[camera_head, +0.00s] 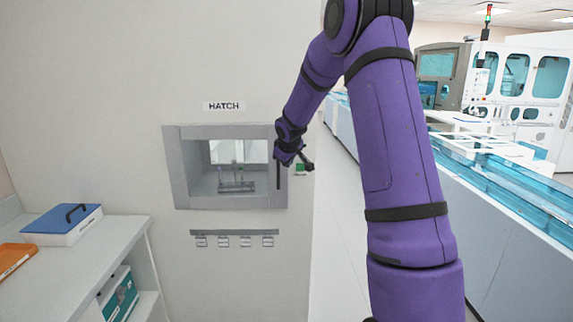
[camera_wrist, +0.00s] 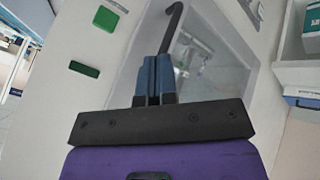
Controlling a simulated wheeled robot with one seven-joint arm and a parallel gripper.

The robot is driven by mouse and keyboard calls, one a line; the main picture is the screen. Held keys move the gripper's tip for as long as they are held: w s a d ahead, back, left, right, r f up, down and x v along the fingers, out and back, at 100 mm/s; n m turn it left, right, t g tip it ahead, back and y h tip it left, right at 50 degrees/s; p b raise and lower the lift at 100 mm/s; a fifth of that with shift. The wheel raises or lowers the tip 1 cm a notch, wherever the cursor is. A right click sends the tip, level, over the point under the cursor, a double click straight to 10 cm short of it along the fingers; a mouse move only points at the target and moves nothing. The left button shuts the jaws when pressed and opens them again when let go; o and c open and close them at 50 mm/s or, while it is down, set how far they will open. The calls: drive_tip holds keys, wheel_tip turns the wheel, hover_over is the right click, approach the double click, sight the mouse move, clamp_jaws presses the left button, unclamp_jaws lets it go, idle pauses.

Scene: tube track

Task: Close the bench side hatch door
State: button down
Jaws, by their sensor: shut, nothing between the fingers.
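The hatch (camera_head: 178,170) is a grey framed opening in the wall under a HATCH sign. A see-through pane seems to cover it, and a rack of tubes (camera_head: 236,186) shows inside. A black upright door handle (camera_head: 278,174) stands at the hatch's right edge; its bent end shows in the wrist view (camera_wrist: 174,22). My gripper (camera_head: 299,160) is at the right edge of the hatch, beside the handle. In the wrist view its blue fingers (camera_wrist: 153,62) are together and empty, overlapping the handle. I cannot tell whether they touch it or whether the door is fully closed.
A green wall button (camera_head: 300,168) is just right of the hatch. Several small hooks (camera_head: 232,234) hang below it. A bench with a blue-lidded box (camera_head: 62,222) and an orange tray (camera_head: 14,259) stands left. A long track (camera_head: 490,170) runs along the right.

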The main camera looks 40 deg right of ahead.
drive_tip(key=s+d+r, duration=0.1)
drive_tip(key=s+r, duration=0.4)
drive_tip(key=r, duration=0.2)
drive_tip(key=s+a+r+m+y, duration=0.1)
drive_tip(key=s+a+r, duration=0.3)
drive_tip(key=s+a, duration=0.45)
drive_tip(key=s+a+r, duration=0.5)
drive_tip(key=s+a, duration=0.2)
drive_tip(key=a, duration=0.3)
drive_tip(key=s+a+f+y, duration=0.1)
drive_tip(key=s+a, duration=0.2)
drive_tip(key=s, duration=0.4)
drive_tip(key=s+a+f+m+y, duration=0.1)
drive_tip(key=s+a, duration=0.2)
drive_tip(key=s, duration=0.4)
drive_tip(key=s+a+f+g+y, duration=0.1)
drive_tip(key=s+a, duration=0.3)
drive_tip(key=s, duration=0.3)
drive_tip(key=shift+s+m, duration=0.15)
drive_tip(key=shift+m, duration=0.25)
drive_tip(key=shift+d, duration=0.1)
